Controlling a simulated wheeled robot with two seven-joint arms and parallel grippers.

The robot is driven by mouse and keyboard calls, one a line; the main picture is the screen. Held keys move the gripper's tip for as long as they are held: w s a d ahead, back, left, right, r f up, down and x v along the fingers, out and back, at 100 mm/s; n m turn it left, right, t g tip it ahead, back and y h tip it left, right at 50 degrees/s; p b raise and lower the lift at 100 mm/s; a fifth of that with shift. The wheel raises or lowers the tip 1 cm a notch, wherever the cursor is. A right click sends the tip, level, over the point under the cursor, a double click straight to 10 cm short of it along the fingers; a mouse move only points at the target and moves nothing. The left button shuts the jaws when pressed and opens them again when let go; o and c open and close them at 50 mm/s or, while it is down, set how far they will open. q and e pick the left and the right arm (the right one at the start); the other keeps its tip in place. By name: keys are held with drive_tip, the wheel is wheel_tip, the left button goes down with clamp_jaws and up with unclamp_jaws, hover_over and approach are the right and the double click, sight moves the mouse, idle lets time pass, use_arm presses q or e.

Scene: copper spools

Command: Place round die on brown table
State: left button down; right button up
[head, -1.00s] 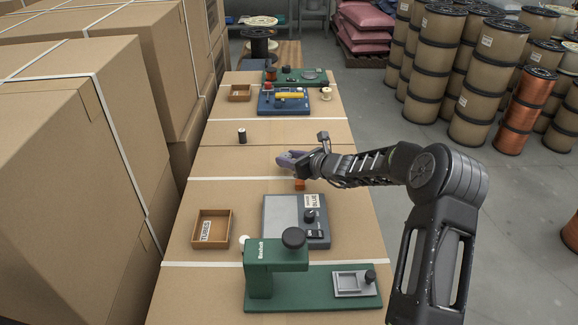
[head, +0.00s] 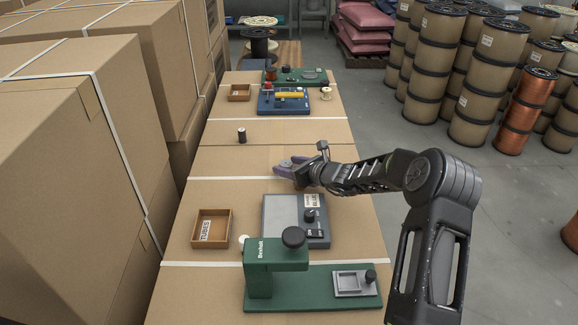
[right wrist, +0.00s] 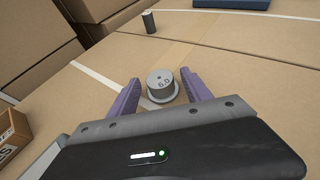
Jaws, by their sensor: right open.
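The round die (right wrist: 161,86) is a grey flanged cylinder marked "6.0", standing upright on the brown table (right wrist: 240,60) in the right wrist view. My right gripper (right wrist: 160,78) is open, with its purple fingers on either side of the die and small gaps showing. In the head view my right gripper (head: 286,165) is low over the middle of the brown table (head: 230,165); I cannot make out the die there. My left gripper is not in view.
Nearer are a tubes tray (head: 228,229), a grey plate fixture (head: 282,220) and a green press (head: 275,254). A blue fixture (head: 284,103) is farther back. Table left of the gripper is clear.

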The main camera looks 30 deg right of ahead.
drive_tip(key=shift+r, duration=0.1)
drive_tip(key=shift+s+r, duration=0.1)
drive_tip(key=shift+s, duration=0.05)
drive_tip(key=v, duration=1.1)
drive_tip(key=shift+s+r, duration=0.2)
drive_tip(key=shift+s, duration=0.05)
drive_tip(key=shift+s+d, duration=0.1)
